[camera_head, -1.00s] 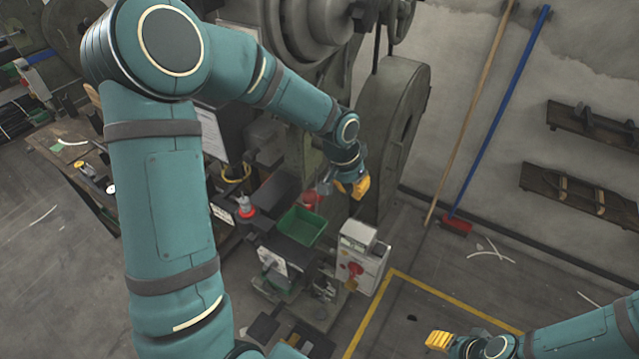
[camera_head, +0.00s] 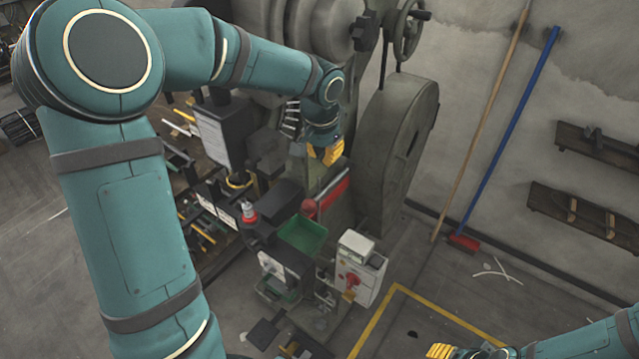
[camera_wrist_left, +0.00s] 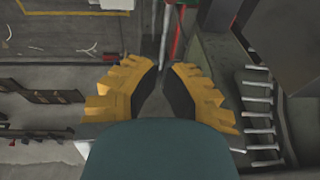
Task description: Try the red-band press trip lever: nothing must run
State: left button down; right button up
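The large grey press stands at the centre of the head view, with its flywheel housing (camera_head: 392,150) on the right. A red bar (camera_head: 333,190) slopes up beside a red round knob (camera_head: 309,208); I cannot tell which is the trip lever. My left gripper (camera_head: 328,152) is just above the red bar, apart from it. In the left wrist view the left gripper's yellow fingers (camera_wrist_left: 165,72) are parted with nothing between them; a red bar (camera_wrist_left: 178,30) and a thin rod lie beyond. My right gripper (camera_head: 438,351) is at the bottom edge; its finger gap is unclear.
A green bin (camera_head: 303,236) sits below the red bar. A control box (camera_head: 358,270) with a red switch stands right of it. A red-and-white fitting (camera_head: 248,212) is left. A blue-handled broom (camera_head: 512,125) leans on the wall.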

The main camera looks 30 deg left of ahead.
pick_arm(q)
jog(key=s+x, duration=0.2)
jog(key=x, duration=1)
jog(key=shift+s+f+b, duration=0.2)
jog(key=shift+f+b, duration=0.25)
jog(key=shift+f, duration=0.1)
pick_arm(e)
jog(key=shift+f, duration=0.55)
pick_arm(q)
jog(key=shift+a, duration=0.15)
notch_tip(320, 180, down, 8)
jog(key=t+b, duration=0.2)
jog(key=b, duration=1.2)
jog(key=shift+s+t+b, duration=0.25)
jog(key=shift+t+b, duration=0.05)
jog(key=shift+b, duration=0.1)
pick_arm(e)
notch_tip(320, 180, down, 15)
jog(key=s, duration=0.1)
jog(key=shift+a, duration=0.2)
jog(key=shift+s+r, duration=0.1)
